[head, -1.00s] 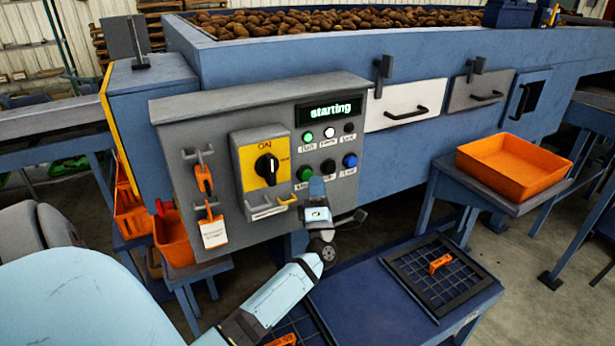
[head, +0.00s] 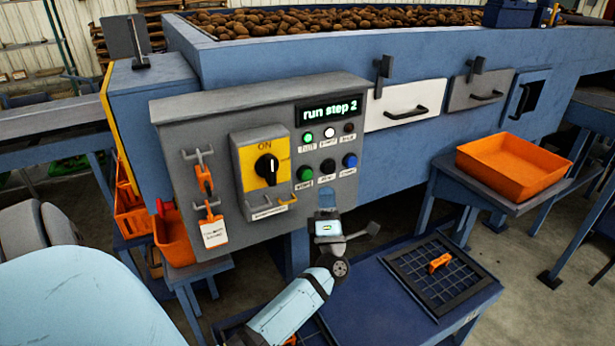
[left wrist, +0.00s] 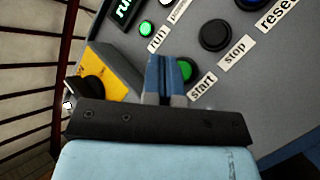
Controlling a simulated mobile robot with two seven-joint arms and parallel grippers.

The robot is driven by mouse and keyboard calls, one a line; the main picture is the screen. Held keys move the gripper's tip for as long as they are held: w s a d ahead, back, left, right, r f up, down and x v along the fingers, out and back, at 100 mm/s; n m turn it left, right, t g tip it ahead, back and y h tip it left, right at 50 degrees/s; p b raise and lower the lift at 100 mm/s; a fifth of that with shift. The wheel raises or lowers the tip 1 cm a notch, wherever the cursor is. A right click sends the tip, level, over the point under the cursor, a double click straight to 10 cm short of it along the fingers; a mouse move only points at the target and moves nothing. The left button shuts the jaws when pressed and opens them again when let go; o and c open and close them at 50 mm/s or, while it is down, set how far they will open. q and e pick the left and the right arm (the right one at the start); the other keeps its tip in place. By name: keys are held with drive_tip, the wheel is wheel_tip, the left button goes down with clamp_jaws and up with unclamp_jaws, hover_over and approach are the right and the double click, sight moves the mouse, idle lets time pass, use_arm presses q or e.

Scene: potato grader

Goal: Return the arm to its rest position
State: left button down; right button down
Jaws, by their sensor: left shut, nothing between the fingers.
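My left gripper (head: 327,200) is shut and empty. It is in front of the lower right part of the grey control panel (head: 225,215), below the button rows and apart from them. In the left wrist view its closed blue fingers (left wrist: 165,75) partly cover the green start button (left wrist: 185,70). The display (head: 330,110) reads "run step 2", and the green run lamp (head: 308,137) is lit. The yellow-backed rotary switch (head: 267,168) is by the label ON. My right gripper is not in view.
An orange tray (head: 512,165) stands on a blue stand at the right. A blue table (head: 385,318) with a dark grid (head: 465,290) and an orange piece on it lies below the panel. The grader's hopper (head: 300,45) holds many potatoes behind the panel.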

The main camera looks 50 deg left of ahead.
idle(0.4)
use_arm(q)
drive_tip(key=s+d+f+m+t+h+p, duration=0.1)
drive_tip(key=s+d+f+m+t+h, duration=0.15)
drive_tip(key=d+f+m+h, duration=0.7)
drive_tip(key=s+d+f+m+t+h+p, duration=0.1)
drive_tip(key=s+d+f+m+h+p, duration=0.2)
drive_tip(key=d+m+h, duration=0.75)
drive_tip(key=s+d+f+m+g+h, duration=0.1)
drive_tip(key=s+f+m+g, duration=0.3)
drive_tip(key=s, duration=0.4)
drive_tip(key=s+d+f+m+g+h, duration=0.2)
drive_tip(key=s+d+f+m+g, duration=0.1)
drive_tip(key=s+f+m+g, duration=0.2)
drive_tip(key=s+f+m, duration=0.2)
drive_tip(key=s+m, duration=0.1)
drive_tip(key=m, duration=0.1)
drive_tip(key=shift+s+d+f+m+h, duration=0.15)
drive_tip(key=shift+s+d+m+h, duration=0.1)
drive_tip(key=shift+s+m+h, duration=0.05)
